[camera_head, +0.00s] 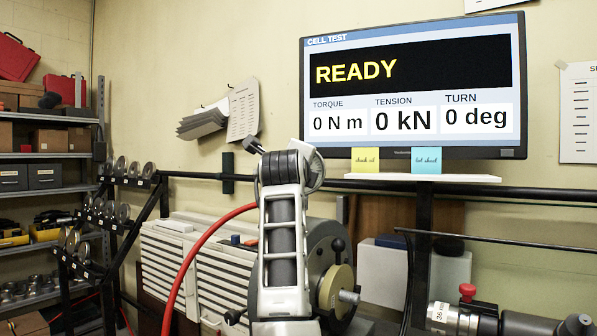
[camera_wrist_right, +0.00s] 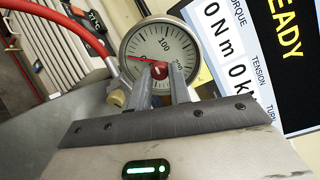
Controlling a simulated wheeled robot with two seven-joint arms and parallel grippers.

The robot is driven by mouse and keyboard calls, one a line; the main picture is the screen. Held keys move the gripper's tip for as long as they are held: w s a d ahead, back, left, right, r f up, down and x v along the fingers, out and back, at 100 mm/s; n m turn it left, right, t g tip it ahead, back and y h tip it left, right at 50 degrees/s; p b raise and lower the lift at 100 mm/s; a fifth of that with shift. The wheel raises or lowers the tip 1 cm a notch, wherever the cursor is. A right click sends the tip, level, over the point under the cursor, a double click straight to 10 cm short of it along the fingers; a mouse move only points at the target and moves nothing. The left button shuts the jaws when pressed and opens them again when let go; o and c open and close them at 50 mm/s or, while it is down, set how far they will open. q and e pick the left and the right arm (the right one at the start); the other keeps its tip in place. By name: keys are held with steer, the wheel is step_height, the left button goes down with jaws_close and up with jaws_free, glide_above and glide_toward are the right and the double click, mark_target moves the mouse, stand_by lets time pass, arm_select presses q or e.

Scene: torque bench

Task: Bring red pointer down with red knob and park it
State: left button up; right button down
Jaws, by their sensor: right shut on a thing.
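In the right wrist view a round pressure gauge (camera_wrist_right: 133,42) with a pale dial and grey rim fills the upper middle. Its dial carries printed numbers, 100 and 200 among them. The red knob (camera_wrist_right: 160,72) sits at the dial's centre. My right gripper (camera_wrist_right: 161,76) is shut on this knob, one finger on each side. The red pointer (camera_wrist_right: 140,58) runs from near the knob toward the left edge of the dial. The fingers cover the lower part of the dial. In the head view my arm hides the gauge's face. My left gripper is in neither view.
A red hose (camera_head: 194,261) curves up behind my arm, and shows left of the gauge in the wrist view (camera_wrist_right: 60,20). A monitor (camera_head: 415,90) reading READY stands at the right. A grey drum-shaped machine (camera_head: 325,240) and slatted white cabinet (camera_head: 190,262) stand behind my arm.

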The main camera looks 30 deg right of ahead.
steer(key=shift+n, duration=0.6)
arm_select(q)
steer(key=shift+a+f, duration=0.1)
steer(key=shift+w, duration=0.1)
arm_select(e)
steer(key=c, duration=1.3)
jaws_free()
arm_select(q)
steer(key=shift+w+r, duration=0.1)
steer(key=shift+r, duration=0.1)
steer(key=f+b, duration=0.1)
steer(key=b, duration=0.1)
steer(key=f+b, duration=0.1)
steer(key=b, duration=0.1)
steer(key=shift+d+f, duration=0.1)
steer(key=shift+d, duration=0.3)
arm_select(e)
steer(key=v, duration=1.6)
